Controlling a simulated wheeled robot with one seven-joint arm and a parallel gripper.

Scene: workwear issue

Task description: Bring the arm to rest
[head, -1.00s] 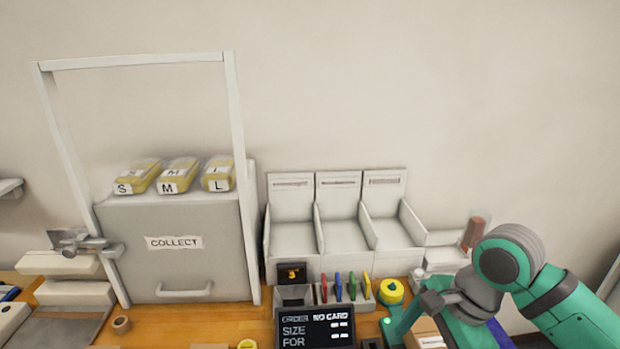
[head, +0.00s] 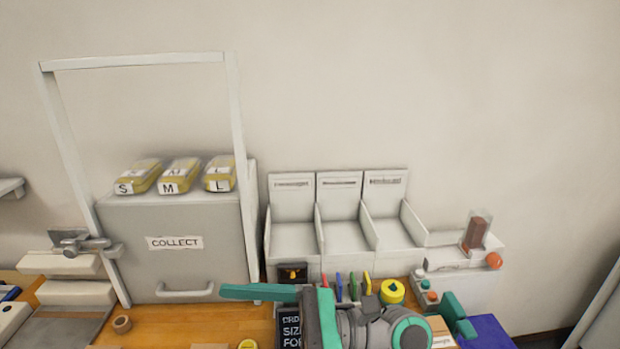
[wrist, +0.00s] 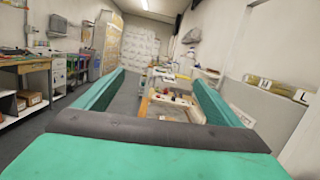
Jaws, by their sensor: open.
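My gripper (wrist: 158,78) is open and empty in the wrist view, with its two teal fingers apart on either side and a dark grey bar across its base. In the head view one teal finger (head: 258,292) points left in front of the lower edge of the collect box. The grey wrist and green-ringed joint of my arm (head: 385,328) lie low over the bench, right of the finger. They partly cover the order sign (head: 291,330). The second finger is not clear in the head view.
The grey collect box (head: 150,220) with several yellow packets on top stands left, under a white frame. Three white bins (head: 342,235) stand behind my gripper. A yellow round item (head: 392,291), coloured markers and a panel with buttons are close to my arm. The wall above is clear.

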